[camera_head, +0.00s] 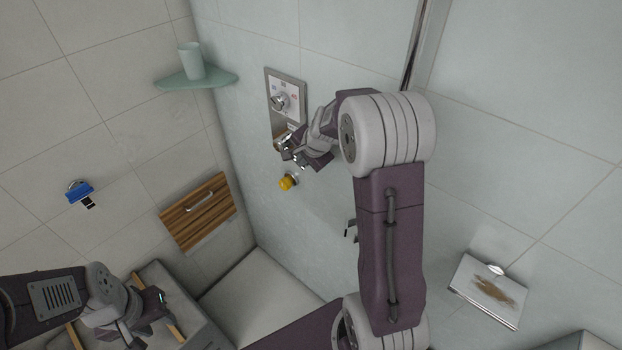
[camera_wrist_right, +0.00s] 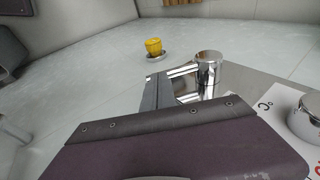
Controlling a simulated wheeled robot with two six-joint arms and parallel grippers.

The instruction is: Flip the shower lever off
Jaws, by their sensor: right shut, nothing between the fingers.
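A shower panel (camera_head: 270,84) with a grey frame is on the pale wall. Its upper part has a round chrome knob (camera_head: 280,102) on a white face, which also shows at the right edge of the right wrist view (camera_wrist_right: 307,118). A chrome lever fitting (camera_wrist_right: 209,68) sits lower on the panel. My right gripper (camera_head: 287,156) is shut and empty at the panel's lower end, close beside this fitting. I cannot tell if they touch. The gripper partly hides the fitting. My left gripper (camera_head: 157,297) is low at the left, away from the panel; its jaws are unclear.
A yellow knob (camera_head: 287,183) sticks out of the wall just below my right gripper. A green corner shelf (camera_head: 215,78) holds a cup (camera_head: 190,60). A wooden panel with a handle (camera_head: 185,222) is on the left wall. A stained white plate (camera_head: 490,290) is at right.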

